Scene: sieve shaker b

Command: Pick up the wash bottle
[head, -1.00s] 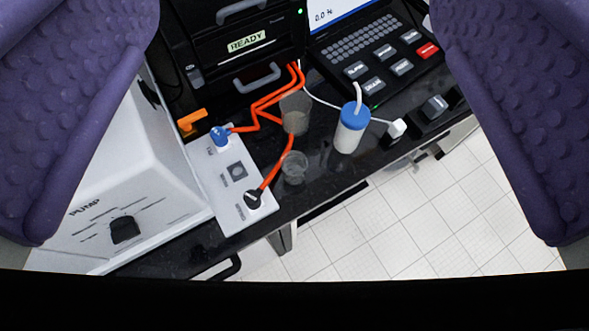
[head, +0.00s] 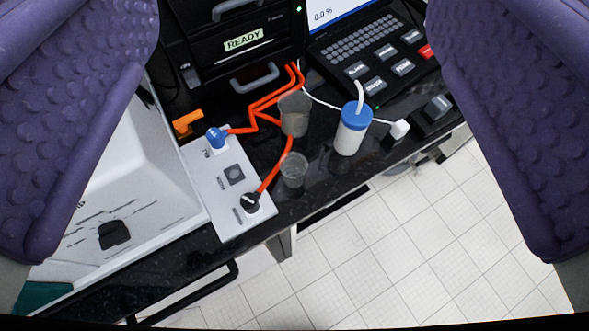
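The wash bottle (head: 350,138) is a white cylinder with a blue cap and a white spout. It stands upright on the black bench (head: 327,182), near its front edge and right of the picture's middle. My gripper (head: 293,252) is open, with one purple padded finger at the left and one at the right of the picture. Nothing is between the fingers at close range. The bottle shows in the gap between them, farther off and apart from both.
Two clear beakers (head: 293,170) (head: 294,115) stand left of the bottle, beside orange tubing (head: 274,172). A control panel (head: 234,200) and white pump (head: 130,190) are at left. A keypad unit (head: 355,50) is behind; a white plug (head: 399,129) lies close right. Tiled floor (head: 400,250) lies in front.

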